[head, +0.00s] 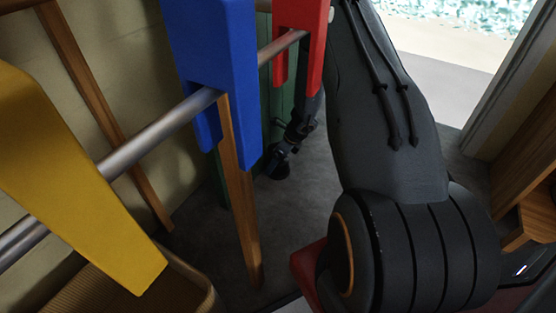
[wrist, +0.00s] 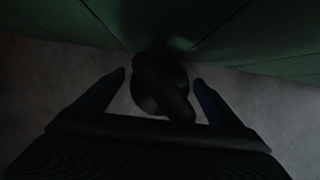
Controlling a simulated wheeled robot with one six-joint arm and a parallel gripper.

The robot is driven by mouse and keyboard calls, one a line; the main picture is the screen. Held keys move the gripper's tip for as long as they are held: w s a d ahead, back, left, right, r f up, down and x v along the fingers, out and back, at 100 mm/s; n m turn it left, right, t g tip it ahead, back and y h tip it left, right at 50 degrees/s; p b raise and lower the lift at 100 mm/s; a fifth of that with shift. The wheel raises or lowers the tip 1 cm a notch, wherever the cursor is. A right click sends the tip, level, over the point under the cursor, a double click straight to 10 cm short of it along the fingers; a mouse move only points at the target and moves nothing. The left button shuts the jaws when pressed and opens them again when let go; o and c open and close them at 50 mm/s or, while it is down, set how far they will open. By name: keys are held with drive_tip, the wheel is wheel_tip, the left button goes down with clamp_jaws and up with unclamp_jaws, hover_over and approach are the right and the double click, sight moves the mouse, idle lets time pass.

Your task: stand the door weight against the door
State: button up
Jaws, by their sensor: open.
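The door weight (wrist: 160,85) is a dark, rounded, knot-like lump on the grey floor at the foot of the green door (wrist: 225,38) in the wrist view. It looks very close to the door; the shadow hides whether they touch. My gripper (wrist: 159,78) is open, with one finger on each side of the weight and a gap showing beside each finger. In the head view my gripper (head: 284,150) is low by the green door (head: 283,100), partly behind the hanging cloths. The dark weight (head: 278,170) shows small beneath it on the floor.
A drying rack with a metal rail (head: 160,132) and wooden legs stands close in front, hung with yellow (head: 75,180), blue (head: 215,60) and red (head: 300,40) cloths. A woven basket (head: 110,290) is at lower left. Wooden furniture (head: 525,150) stands right, beside a bright doorway.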

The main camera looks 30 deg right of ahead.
drive_tip(key=p+v, duration=0.6)
drive_tip(key=v, duration=0.6)
